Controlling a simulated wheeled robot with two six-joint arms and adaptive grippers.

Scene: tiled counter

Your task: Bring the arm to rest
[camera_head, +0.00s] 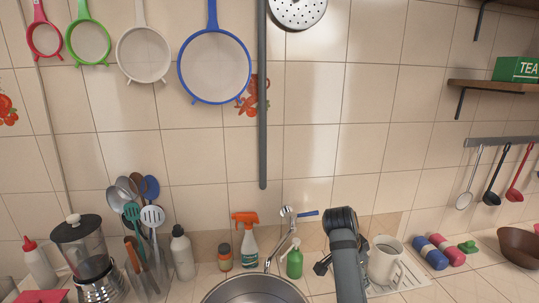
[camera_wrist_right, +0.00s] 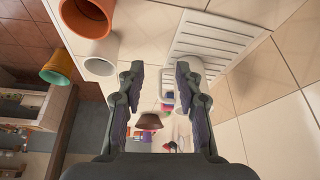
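My right arm comes up from the bottom of the head view, in front of the counter just right of the sink (camera_head: 256,290). Its gripper is mostly hidden behind the arm there. In the right wrist view, my right gripper (camera_wrist_right: 159,68) has its two fingers spread wide apart, with nothing held between them. A white mug (camera_head: 384,260) stands on a white drainer (camera_head: 410,275) to the right of the arm. The slatted drainer (camera_wrist_right: 212,38) also shows beyond the right finger in the wrist view. My left gripper is not in view.
A green soap bottle (camera_head: 295,262) and a spray bottle (camera_head: 249,246) stand by the faucet, left of the arm. A blender (camera_head: 85,250) and utensils (camera_head: 147,218) stand at left. A brown bowl (camera_head: 520,245) is at right. The wall above the arm is clear.

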